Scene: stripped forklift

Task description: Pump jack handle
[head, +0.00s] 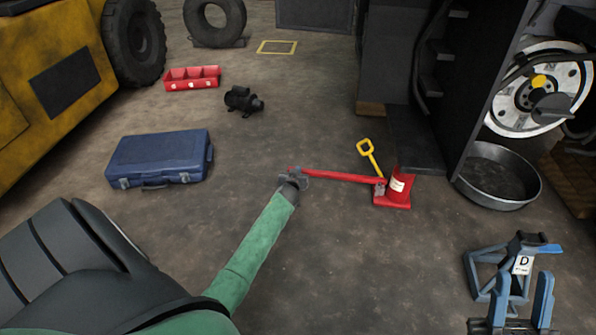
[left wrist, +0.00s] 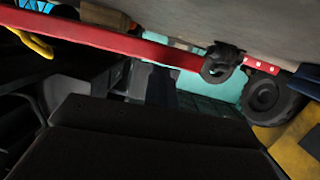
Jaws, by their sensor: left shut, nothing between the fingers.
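The red jack (head: 397,187) stands on the floor right of centre in the head view, at the foot of the dark forklift frame. Its long red handle (head: 340,177) reaches left, nearly level, towards my left gripper. My left gripper (head: 298,177) is shut and empty at the handle's far left end. It looks close to or against the handle, but contact cannot be told. In the left wrist view the red handle (left wrist: 110,38) crosses the top, beyond a dark block that fills the lower middle. My right gripper is not in view.
A yellow grip handle (head: 367,152) rises behind the jack. A blue case (head: 160,157), a black motor (head: 243,101) and a red tray (head: 192,78) lie left. A metal pan (head: 497,177) and blue stand (head: 512,280) are right. Floor before the jack is clear.

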